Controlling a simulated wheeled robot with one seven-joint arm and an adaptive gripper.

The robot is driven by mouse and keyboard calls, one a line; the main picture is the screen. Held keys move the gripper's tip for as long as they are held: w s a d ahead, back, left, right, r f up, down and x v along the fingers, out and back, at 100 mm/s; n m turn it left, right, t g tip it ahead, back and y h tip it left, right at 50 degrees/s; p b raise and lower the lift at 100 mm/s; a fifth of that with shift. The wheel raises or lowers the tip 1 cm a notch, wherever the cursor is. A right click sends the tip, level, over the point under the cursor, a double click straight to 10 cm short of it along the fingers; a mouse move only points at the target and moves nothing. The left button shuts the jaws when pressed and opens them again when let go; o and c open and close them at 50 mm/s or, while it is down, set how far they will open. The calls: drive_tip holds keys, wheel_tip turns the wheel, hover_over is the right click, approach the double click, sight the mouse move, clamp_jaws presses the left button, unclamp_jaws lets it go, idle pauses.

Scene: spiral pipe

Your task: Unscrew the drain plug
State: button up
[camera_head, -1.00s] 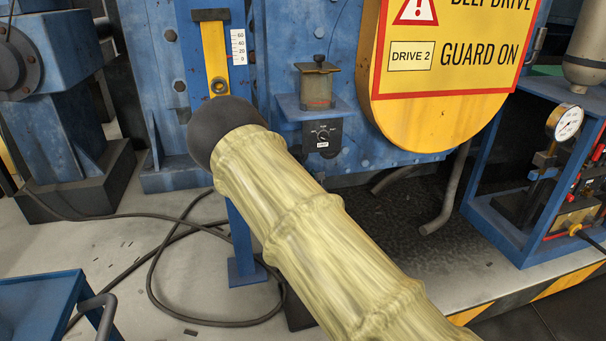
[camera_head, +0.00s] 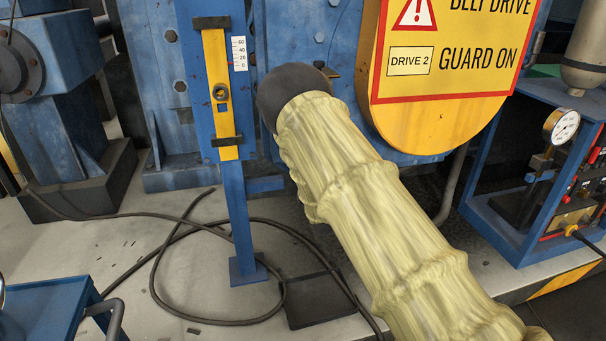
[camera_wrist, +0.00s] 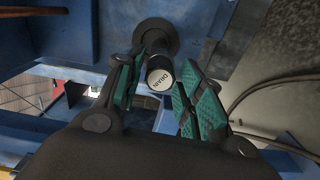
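The drain plug (camera_wrist: 159,77) shows in the wrist view as a short dark cylinder with a pale end face marked "DRAIN". It sticks out from a dark round flange (camera_wrist: 158,38) on a blue wall. My gripper (camera_wrist: 163,75) is open, with a green-padded finger on either side of the plug. A narrow gap seems to show between the plug and each pad, so I cannot see contact. In the head view my sleeved arm hides the gripper and the plug.
In the head view, a blue post (camera_head: 237,225) with a yellow gauge strip (camera_head: 219,95) stands left of my arm. A yellow belt guard (camera_head: 440,125) is to the right. A black cable (camera_head: 155,270) loops on the floor, near a dark flat tray (camera_head: 318,300).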

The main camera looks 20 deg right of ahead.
drive_tip(key=m, duration=1.7)
drive_tip(key=shift+p, duration=0.35)
